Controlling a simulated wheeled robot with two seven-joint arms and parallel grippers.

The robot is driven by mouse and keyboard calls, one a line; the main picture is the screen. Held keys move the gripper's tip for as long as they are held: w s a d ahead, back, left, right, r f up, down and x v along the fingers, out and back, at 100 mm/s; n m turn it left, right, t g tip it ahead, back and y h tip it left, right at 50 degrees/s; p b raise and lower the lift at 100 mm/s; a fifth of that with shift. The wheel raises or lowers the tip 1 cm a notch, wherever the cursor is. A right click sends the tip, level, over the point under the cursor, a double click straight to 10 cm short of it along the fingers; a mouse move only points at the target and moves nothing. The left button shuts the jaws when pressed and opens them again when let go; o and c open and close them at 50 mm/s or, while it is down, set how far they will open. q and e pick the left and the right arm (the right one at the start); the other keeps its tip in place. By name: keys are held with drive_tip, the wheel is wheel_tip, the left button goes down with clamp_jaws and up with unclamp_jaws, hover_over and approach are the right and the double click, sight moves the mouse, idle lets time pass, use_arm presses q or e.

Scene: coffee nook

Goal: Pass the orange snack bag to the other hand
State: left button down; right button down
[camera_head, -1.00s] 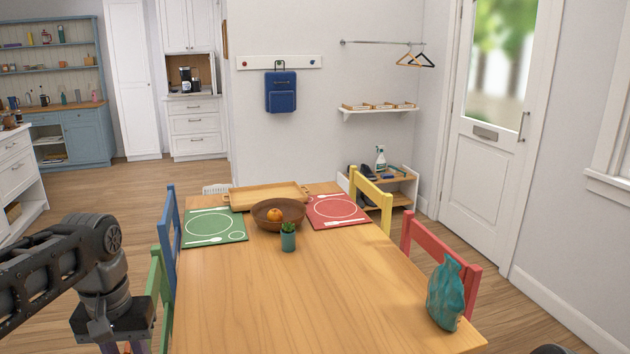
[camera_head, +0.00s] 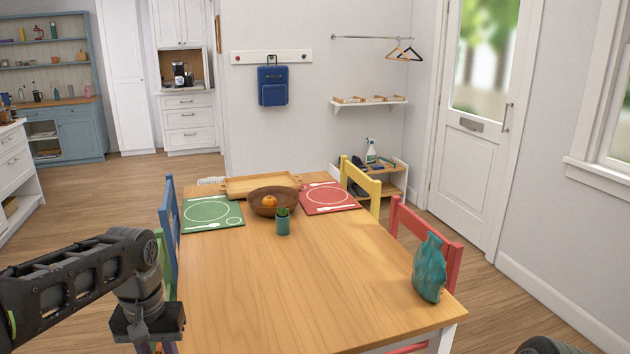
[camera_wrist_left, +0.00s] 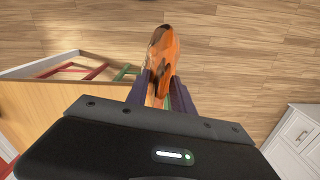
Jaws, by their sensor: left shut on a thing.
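The orange snack bag (camera_wrist_left: 164,52) is between the purple fingers of my left gripper (camera_wrist_left: 159,84) in the left wrist view. The gripper is shut on it, and the bag's end sticks out past the fingertips. Wooden floor shows behind the bag. In the head view my left gripper (camera_head: 156,347) is at the bottom edge, beside the table's near left side, mostly cut off. My right gripper is out of view; only a dark part of my right arm shows at the bottom right.
The wooden table (camera_head: 300,290) is bare in its near middle. A teal bag-like thing (camera_head: 429,268) stands at its right edge. A small potted plant (camera_head: 282,222), a brown bowl (camera_head: 268,203) with an orange fruit, and placemats are farther back. Chairs (camera_head: 425,240) line both sides.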

use_arm(q)
drive_tip(key=w+d+f+m, duration=0.1)
drive_tip(key=w+d+f, duration=0.4)
drive_tip(key=d+f, duration=0.3)
wheel_tip(320, 180, down, 2)
drive_tip(key=shift+w+d+f+m, duration=0.1)
drive_tip(key=shift+w+d+m, duration=0.3)
drive_tip(key=d+r+m, duration=0.2)
drive_tip(key=d+m, duration=0.2)
drive_tip(key=d, duration=0.4)
drive_tip(key=d+r+m, duration=0.3)
drive_tip(key=d+m, duration=0.1)
drive_tip(key=d, duration=0.5)
drive_tip(key=shift+s+r, duration=0.2)
drive_tip(key=shift+s, duration=0.05)
drive_tip(key=shift+d, duration=0.1)
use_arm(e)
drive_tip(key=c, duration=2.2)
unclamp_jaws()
